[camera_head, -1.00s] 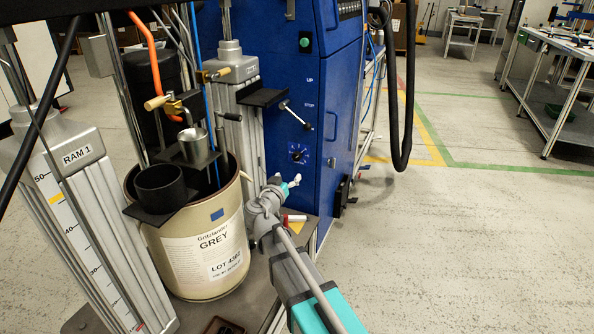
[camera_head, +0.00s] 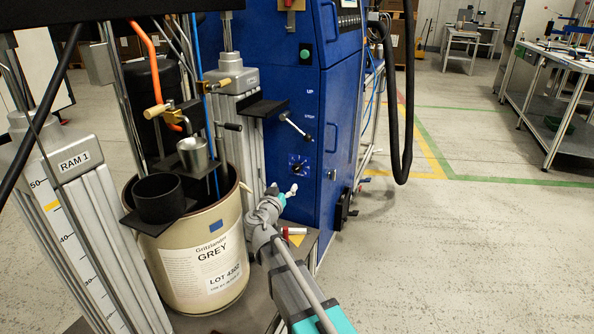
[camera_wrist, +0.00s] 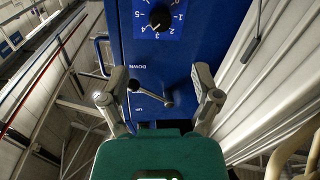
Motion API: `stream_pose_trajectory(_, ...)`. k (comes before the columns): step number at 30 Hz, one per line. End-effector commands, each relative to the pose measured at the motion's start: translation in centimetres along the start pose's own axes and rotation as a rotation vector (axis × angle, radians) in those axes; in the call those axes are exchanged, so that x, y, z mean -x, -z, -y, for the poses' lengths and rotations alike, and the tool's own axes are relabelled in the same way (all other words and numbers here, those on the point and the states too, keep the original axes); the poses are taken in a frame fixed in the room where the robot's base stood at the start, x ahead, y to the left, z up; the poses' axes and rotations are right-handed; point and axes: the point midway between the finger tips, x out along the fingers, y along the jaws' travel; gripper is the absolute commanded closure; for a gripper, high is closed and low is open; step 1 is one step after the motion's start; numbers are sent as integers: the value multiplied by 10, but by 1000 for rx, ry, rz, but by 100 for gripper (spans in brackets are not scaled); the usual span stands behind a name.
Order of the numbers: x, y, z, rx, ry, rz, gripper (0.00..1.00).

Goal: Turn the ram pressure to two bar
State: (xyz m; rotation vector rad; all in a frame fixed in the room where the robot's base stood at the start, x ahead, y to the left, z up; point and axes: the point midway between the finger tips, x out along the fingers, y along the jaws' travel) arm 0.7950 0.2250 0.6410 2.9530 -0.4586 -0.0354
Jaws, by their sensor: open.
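The ram pressure dial (camera_head: 299,166) is a black knob on a blue plate on the blue cabinet's front. In the wrist view, the dial (camera_wrist: 160,17) appears upside down at the top edge, with its pale pointer mark near 3. My gripper (camera_head: 284,191) is just below and left of the dial in the head view, apart from it. In the wrist view, my gripper (camera_wrist: 160,76) is open and empty, its two grey fingers spread wide. The dial lies beyond the fingertips.
A GREY drum (camera_head: 200,262) stands left of my arm. A black hose (camera_head: 403,100) hangs to the right. Floor at right is open.

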Motion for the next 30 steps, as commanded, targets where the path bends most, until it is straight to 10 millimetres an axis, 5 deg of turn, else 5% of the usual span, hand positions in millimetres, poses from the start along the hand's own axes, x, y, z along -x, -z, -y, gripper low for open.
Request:
stream_pose_trajectory(18,-93,0,1,0,-1,0,20)
stream_pose_trajectory(30,-119,0,0,0,0,0,20)
